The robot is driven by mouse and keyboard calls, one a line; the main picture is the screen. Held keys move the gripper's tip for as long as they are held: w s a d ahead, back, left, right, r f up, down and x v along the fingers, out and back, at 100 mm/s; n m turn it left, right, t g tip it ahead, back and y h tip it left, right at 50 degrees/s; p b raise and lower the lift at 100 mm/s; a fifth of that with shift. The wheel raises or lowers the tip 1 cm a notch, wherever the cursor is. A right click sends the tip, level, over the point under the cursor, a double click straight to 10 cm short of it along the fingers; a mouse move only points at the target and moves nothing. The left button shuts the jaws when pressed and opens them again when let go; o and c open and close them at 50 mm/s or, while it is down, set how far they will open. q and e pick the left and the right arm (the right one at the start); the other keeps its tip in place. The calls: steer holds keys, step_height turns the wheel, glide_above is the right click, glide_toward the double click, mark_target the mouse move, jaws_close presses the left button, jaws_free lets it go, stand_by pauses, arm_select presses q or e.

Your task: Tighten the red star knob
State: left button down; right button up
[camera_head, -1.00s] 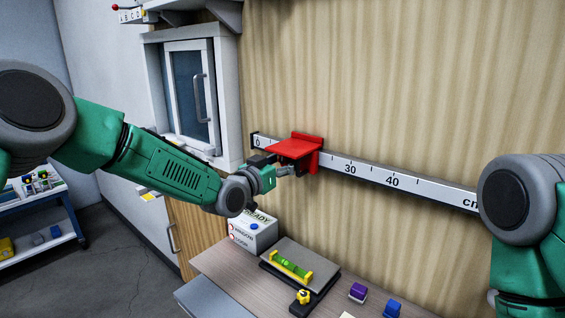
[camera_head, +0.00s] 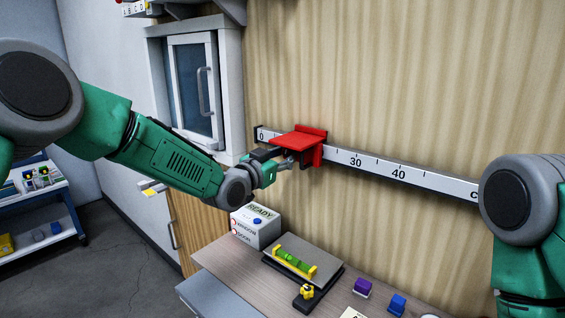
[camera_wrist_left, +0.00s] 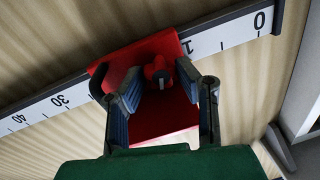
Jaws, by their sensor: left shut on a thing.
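The red slider (camera_head: 298,141) sits on the white centimetre rail on the wall, between the 0 and 30 marks; it also shows in the left wrist view (camera_wrist_left: 166,120). The red star knob (camera_wrist_left: 158,73) shows small and partly dark under the slider in the left wrist view. My left gripper (camera_head: 284,163) reaches it from the left, below the slider's top plate. In the left wrist view its fingers (camera_wrist_left: 157,84) lie on either side of the knob, shut on it. The exact finger contact is hard to see. My right gripper is out of view.
The rail (camera_head: 400,173) runs right along the wood wall. Below is a bench (camera_head: 222,264) with a white READY box (camera_head: 256,228), a level (camera_head: 294,263) on a grey plate, a yellow knob (camera_head: 306,292), and purple (camera_head: 362,288) and blue (camera_head: 397,304) blocks. A window (camera_head: 192,90) stands left.

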arm_select(q)
steer(key=m+b, duration=0.2)
steer(key=m, duration=0.1)
steer(key=shift+s+d+f+b, duration=0.1)
steer(key=shift+d+f+b, duration=0.05)
steer(key=shift+b, duration=0.15)
steer(key=shift+m+b, duration=0.85)
steer(key=shift+m, duration=0.25)
steer(key=c, duration=1.2)
jaws_free()
steer(key=shift+d, duration=0.1)
